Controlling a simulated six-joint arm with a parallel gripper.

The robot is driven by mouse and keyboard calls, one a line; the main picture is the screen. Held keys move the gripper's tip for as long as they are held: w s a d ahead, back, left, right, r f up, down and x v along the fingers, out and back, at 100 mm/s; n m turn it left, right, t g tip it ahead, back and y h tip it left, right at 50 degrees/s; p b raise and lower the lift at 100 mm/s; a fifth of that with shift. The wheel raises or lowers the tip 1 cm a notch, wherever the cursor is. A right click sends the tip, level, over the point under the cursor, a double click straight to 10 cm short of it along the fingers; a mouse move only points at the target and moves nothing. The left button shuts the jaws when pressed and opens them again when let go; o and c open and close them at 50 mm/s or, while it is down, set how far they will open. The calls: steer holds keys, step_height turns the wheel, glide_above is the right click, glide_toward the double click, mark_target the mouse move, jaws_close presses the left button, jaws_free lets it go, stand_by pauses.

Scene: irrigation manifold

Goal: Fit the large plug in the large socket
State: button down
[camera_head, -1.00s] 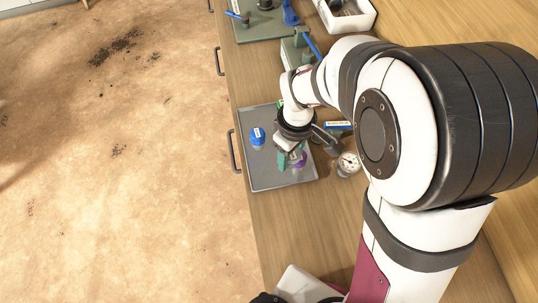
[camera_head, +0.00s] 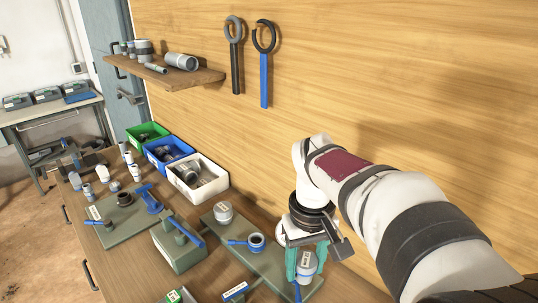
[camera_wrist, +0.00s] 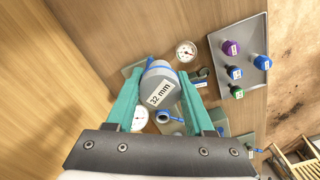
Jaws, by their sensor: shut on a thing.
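My gripper (camera_head: 305,262) has its teal fingers closed on both sides of a grey round piece marked 32 mm (camera_wrist: 158,92), which looks to be the large plug. The same labelled piece (camera_head: 307,265) shows between the fingers in the head view, over the right end of a green-grey board (camera_head: 268,265). A blue edge (camera_wrist: 160,63) shows at the piece's far end in the wrist view. Whether it is touching anything below is hidden. I cannot tell for certain which fitting is the large socket.
A grey cap (camera_head: 223,212) and a blue-handled valve (camera_head: 255,242) stand on the board close by. Pressure gauges (camera_wrist: 187,51) and a grey tray (camera_wrist: 258,85) of coloured-top plugs show in the wrist view. Bins (camera_head: 198,182) stand behind along the wooden wall.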

steer(key=d+r+m, duration=0.3)
steer(key=d, duration=0.1)
steer(key=s+a+f+m, duration=0.1)
steer(key=s+a+f, duration=0.2)
steer(key=a+f, duration=0.4)
steer(key=s+a+f+m, duration=0.1)
steer(key=s+a+f, duration=0.3)
steer(key=a+f, duration=0.4)
steer(key=s+a+f+m, duration=0.1)
steer(key=s+a+f, duration=0.3)
steer(key=a, duration=1)
steer(key=shift+s+f, duration=0.2)
steer(key=shift+f, duration=1.6)
steer(key=shift+a+f, duration=0.15)
steer(key=shift+f, duration=0.95)
steer(key=shift+a+f, duration=0.15)
steer(key=shift+f, duration=0.9)
steer(key=shift+f, duration=0.1)
